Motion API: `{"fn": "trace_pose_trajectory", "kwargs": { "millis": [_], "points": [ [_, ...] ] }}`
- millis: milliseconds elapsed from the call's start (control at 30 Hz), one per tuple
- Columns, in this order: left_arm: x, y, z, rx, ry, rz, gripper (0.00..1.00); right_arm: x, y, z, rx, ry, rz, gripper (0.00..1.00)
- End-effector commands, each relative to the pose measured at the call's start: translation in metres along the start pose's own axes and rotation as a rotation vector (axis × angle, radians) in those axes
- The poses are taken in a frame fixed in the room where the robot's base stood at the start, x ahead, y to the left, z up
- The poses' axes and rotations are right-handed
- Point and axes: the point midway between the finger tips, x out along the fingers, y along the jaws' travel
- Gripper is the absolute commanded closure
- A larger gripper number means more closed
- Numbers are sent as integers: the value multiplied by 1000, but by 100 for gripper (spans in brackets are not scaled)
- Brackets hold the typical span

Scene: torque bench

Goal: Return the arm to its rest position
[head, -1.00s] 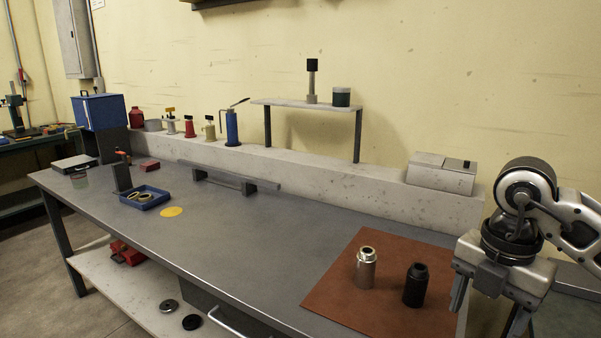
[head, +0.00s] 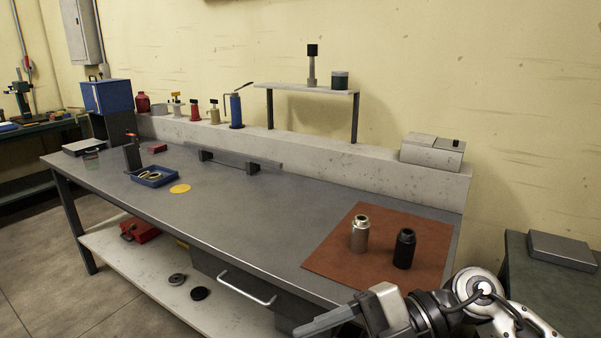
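My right arm comes in at the lower right in the head view. Its gripper (head: 325,322) is low, in front of the bench's near edge, pointing left. One finger shows clearly and the rest is hidden or cut off by the frame, so I cannot tell if it is open or shut. I see nothing held in it. My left gripper is not in the frame. A silver socket (head: 360,235) and a black socket (head: 404,249) stand upright on the brown mat (head: 335,255), apart from the gripper.
The grey bench top (head: 245,205) is clear in the middle. A blue tray (head: 153,177) and a yellow disc (head: 180,189) lie to the left. A drawer handle (head: 247,290) juts from the bench front near the gripper. A side cabinet (head: 540,275) stands at right.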

Motion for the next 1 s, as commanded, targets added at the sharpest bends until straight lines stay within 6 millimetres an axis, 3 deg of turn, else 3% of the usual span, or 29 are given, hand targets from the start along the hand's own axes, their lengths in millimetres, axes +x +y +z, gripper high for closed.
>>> {"fn": "trace_pose_trajectory", "kwargs": {
  "millis": [33,100,200,267,367,500,600,700,833,1000],
  "points": [
    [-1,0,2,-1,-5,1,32,13,12,-10,20,87,205,35],
    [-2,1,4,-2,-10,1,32,11,34,-12,66,132,517,35],
    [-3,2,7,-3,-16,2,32,-13,42,14,219,59,929,35],
    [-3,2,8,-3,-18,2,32,-31,28,42,359,-54,1134,35],
    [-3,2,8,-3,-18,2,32,-52,-29,90,636,-299,1347,35],
    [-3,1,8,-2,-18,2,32,-52,-126,123,988,-594,1404,35],
    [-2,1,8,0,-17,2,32,-43,-185,126,1186,-739,1362,35],
    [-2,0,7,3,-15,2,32,-32,-226,122,1326,-826,1307,35],
    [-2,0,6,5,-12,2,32,-25,-252,117,1414,-878,1257,35],
    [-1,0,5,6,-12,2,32,-23,-255,116,1427,-884,1250,35]
  ]
}}
